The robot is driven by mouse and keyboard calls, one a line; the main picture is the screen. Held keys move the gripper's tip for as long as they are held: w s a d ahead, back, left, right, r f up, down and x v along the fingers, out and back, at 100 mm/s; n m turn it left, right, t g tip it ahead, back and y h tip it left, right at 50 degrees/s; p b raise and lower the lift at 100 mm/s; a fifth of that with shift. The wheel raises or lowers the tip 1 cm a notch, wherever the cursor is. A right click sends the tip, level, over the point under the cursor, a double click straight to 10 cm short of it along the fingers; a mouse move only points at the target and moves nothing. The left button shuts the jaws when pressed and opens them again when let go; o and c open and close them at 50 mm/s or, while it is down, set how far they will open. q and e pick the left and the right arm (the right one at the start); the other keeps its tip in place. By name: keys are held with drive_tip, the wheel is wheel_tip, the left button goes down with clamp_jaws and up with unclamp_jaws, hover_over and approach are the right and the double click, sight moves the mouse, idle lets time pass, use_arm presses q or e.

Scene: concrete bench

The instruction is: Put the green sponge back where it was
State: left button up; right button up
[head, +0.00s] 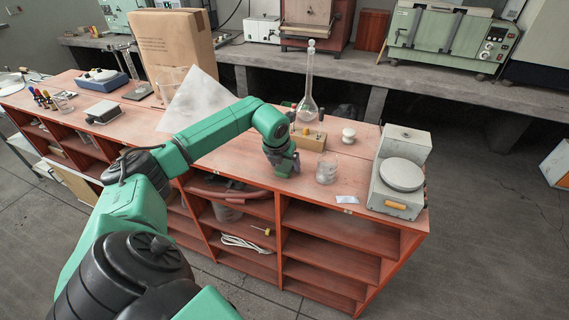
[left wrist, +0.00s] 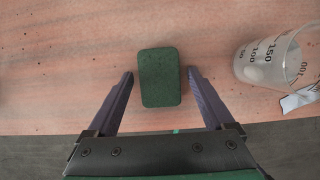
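The green sponge (left wrist: 159,77) is a dark green block with rounded corners, lying flat on the reddish bench top (left wrist: 60,80) in the left wrist view. My left gripper (left wrist: 159,74) is open, with one finger on each side of the sponge and a visible gap on both sides. In the head view my left gripper (head: 284,168) points down at the bench top near its front edge and hides the sponge. My right gripper is in neither view.
A glass beaker (head: 326,172) stands just right of my left gripper. It also shows in the left wrist view (left wrist: 262,60). A white card (head: 347,199), a grey balance (head: 398,186), a white knob-shaped piece (head: 348,135) and a tall flask (head: 308,100) are nearby.

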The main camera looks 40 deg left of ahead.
use_arm(q)
drive_tip(key=shift+r+p, duration=0.3)
drive_tip(key=shift+r, duration=0.1)
drive_tip(key=shift+s+r+b, duration=0.15)
drive_tip(key=shift+r+b, duration=0.15)
drive_tip(key=shift+b, duration=0.05)
drive_tip(key=b+v, duration=0.1)
drive_tip(key=v, duration=1)
drive_tip(key=shift+b, duration=0.3)
drive_tip(key=shift+d, duration=0.1)
